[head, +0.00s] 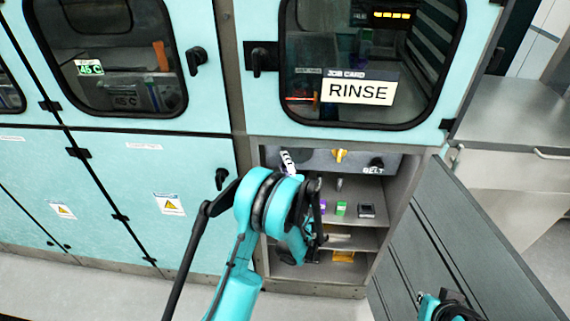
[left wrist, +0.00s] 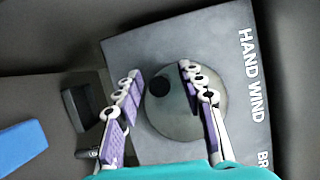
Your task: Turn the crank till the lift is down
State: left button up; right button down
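In the left wrist view a round grey disc (left wrist: 185,118) sits on a dark grey plate (left wrist: 243,130) lettered "HAND WIND". A black round knob (left wrist: 169,87) shows near the disc's upper left edge; it looks like the crank's handle. My left gripper (left wrist: 160,72) is open, with one finger left of the knob and one right of it. I cannot tell whether either finger touches it. In the head view my left gripper (head: 316,225) reaches into the open lower cabinet and hides the crank. Part of my right arm (head: 445,306) shows at the bottom right. The lift is not identifiable.
The cabinet's shelf (head: 362,190) holds a green block (head: 341,208) and a small dark box (head: 366,211). A yellow knob (head: 340,156) and a panel marked "BELT" are above. The open grey door (head: 470,240) stands right. A blue block (left wrist: 20,148) shows in the left wrist view.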

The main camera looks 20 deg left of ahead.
pick_arm(q)
jog(key=shift+r, duration=0.1)
notch_tip(320, 180, up, 9)
jog(key=shift+d+f, duration=0.1)
jog(key=shift+r, duration=0.55)
